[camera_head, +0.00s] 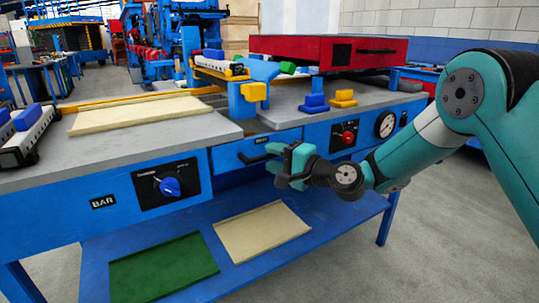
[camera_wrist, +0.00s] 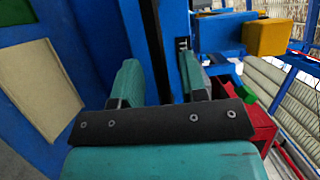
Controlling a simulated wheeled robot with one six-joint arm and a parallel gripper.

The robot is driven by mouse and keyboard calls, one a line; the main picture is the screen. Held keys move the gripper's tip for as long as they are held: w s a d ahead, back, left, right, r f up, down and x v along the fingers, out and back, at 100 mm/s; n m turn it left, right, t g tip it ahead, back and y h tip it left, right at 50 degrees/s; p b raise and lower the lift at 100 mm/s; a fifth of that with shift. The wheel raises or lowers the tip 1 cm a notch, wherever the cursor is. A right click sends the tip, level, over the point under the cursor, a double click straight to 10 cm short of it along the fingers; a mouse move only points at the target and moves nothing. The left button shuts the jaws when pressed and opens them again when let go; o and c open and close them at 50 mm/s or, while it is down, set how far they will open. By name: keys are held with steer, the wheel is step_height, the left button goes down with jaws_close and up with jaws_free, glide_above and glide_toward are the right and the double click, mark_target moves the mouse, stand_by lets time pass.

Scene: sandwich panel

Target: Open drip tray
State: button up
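The drip tray (camera_head: 235,156) is a blue drawer front in the middle of the bench's front face, and it looks shut. Its black bar handle (camera_head: 256,159) shows just left of my gripper, with the right end hidden behind the fingers. My gripper (camera_head: 277,168) is in front of the tray, at about handle height. In the wrist view my gripper (camera_wrist: 161,78) has two teal fingers apart, with a gap and blue surface beyond. Contact with the handle cannot be told.
A control panel with a blue knob (camera_head: 170,187) is left of the tray; a red knob (camera_head: 347,138) and a gauge (camera_head: 386,124) are right. A lower shelf (camera_head: 225,240) holds green and cream panels. A red press lid (camera_head: 310,50) stands above. Floor in front is clear.

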steer(key=shift+w+a, duration=0.45)
steer(key=shift+a, duration=0.15)
jaws_close()
